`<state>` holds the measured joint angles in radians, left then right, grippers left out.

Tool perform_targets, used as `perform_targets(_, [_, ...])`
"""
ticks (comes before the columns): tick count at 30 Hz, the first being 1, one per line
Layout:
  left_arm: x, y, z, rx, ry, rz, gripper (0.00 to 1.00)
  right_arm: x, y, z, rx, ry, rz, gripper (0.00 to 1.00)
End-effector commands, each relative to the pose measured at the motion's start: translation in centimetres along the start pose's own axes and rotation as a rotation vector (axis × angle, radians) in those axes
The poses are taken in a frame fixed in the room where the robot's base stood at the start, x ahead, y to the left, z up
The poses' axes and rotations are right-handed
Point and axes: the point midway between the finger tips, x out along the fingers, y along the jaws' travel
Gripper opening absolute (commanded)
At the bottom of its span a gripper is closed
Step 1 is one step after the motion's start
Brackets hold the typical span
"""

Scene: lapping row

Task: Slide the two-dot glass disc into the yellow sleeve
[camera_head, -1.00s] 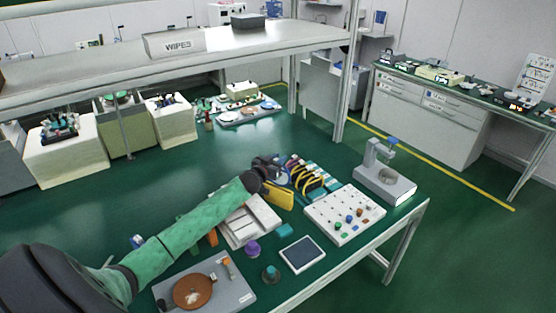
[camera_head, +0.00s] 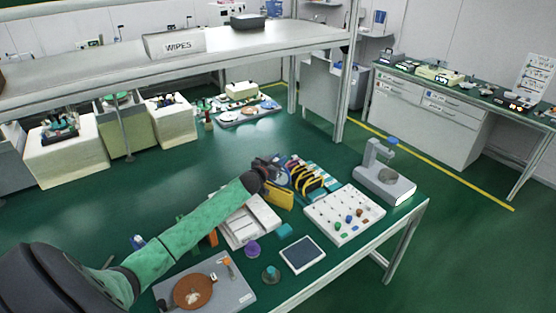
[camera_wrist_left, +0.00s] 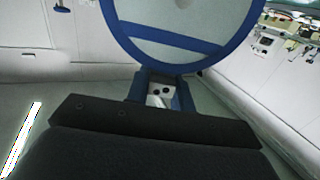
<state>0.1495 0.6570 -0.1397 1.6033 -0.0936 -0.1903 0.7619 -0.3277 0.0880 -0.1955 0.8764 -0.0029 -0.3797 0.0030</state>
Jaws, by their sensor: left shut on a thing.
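My left gripper (camera_head: 270,167) is shut on the glass disc. In the left wrist view the disc (camera_wrist_left: 182,22) is a large clear round with a blue rim. Its light tab (camera_wrist_left: 161,91) with two dark dots sits at the jaws. In the head view the disc's blue edge (camera_head: 285,172) shows small beside the gripper, above the bench and close to a row of upright sleeves. A yellow-edged sleeve (camera_head: 299,179) stands in that row. I cannot tell whether the disc touches it. My right gripper is not in view.
A yellow block (camera_head: 280,199) is just below the gripper. A white peg board (camera_head: 344,214) and a grey stand (camera_head: 385,184) are to the right. A white tray (camera_head: 262,232), a dark-topped pad (camera_head: 302,254) and a grey plate (camera_head: 232,287) lie nearer.

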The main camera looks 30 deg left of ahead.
Motion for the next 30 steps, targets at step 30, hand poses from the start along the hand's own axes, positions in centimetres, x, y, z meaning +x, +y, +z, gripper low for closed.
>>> perform_targets(30, [0.0, 0.0, 0.3, 0.000, 0.000, 0.000, 0.00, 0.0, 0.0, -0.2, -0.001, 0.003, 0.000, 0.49])
